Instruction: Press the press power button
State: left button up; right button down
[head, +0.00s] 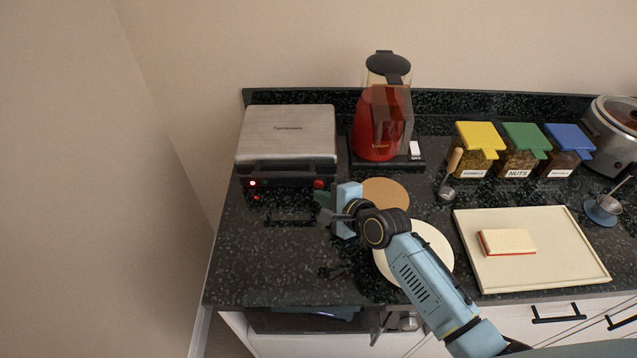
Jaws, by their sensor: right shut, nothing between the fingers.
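The press (286,135) is a closed silver-topped grill with a dark base at the left of the counter. I cannot read a label on either. My right gripper (322,206) is shut and empty, just in front of the press's right front corner, close below the red button. I cannot tell whether the fingertips touch the press. My left gripper is not in view.
A red kettle (378,125) stands on its base behind my right gripper. A round cork mat (385,192) and a white plate (434,241) lie near my right arm. Farther right are lidded jars (518,160) and a cutting board (555,270) with a red-edged block. The counter's left front is mostly clear.

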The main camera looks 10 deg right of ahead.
aim_at(324, 229)
jog(key=shift+s+a+p, duration=0.1)
jog(key=shift+s+p, duration=0.55)
jog(key=shift+s+a+r+p, duration=0.1)
jog(key=shift+s+a+p, duration=0.05)
jog(key=shift+s+p, duration=0.45)
jog(key=shift+s+a+p, duration=0.15)
jog(key=shift+s+p, duration=0.2)
jog(key=shift+s, duration=0.3)
jog(key=shift+s+a+p, duration=0.2)
jog(key=shift+s+p, duration=0.4)
jog(key=shift+s, duration=0.45)
jog(key=shift+f, duration=0.2)
